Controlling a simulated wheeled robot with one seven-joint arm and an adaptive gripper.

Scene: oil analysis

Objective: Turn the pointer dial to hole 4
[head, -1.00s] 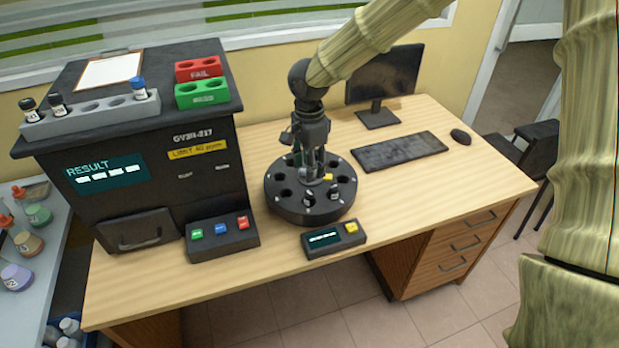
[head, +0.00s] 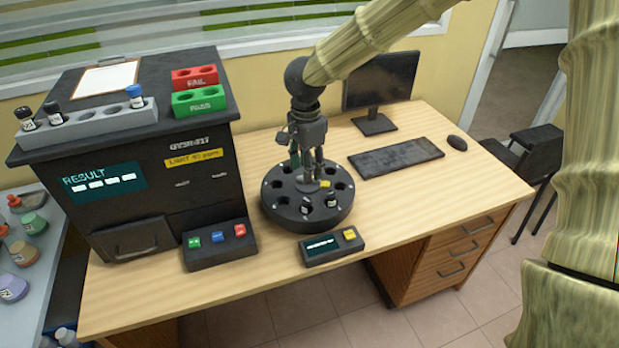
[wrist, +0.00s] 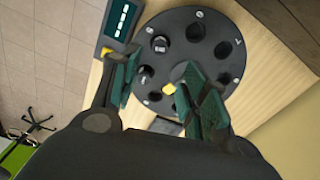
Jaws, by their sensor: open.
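The pointer dial is a round black carousel (head: 283,218) on the desk, with a ring of holes. A yellow pointer tip (head: 325,184) shows near its hub in the head view, and the same yellow tip (wrist: 168,88) shows in the wrist view. Two dark vials with pale marks (head: 305,204) (head: 331,200) sit in front holes. My gripper (head: 307,172) points down over the hub. In the wrist view its green-padded fingers (wrist: 158,70) are apart, with the yellow tip between them, close to the right finger. Contact and the hole number pointed at cannot be told.
A small display box with a yellow button (head: 332,247) stands in front of the carousel. The black analyser (head: 150,215) and its button box (head: 220,255) are at left. Monitor (head: 381,85) and keyboard (head: 397,158) are behind right. The desk's front right is clear.

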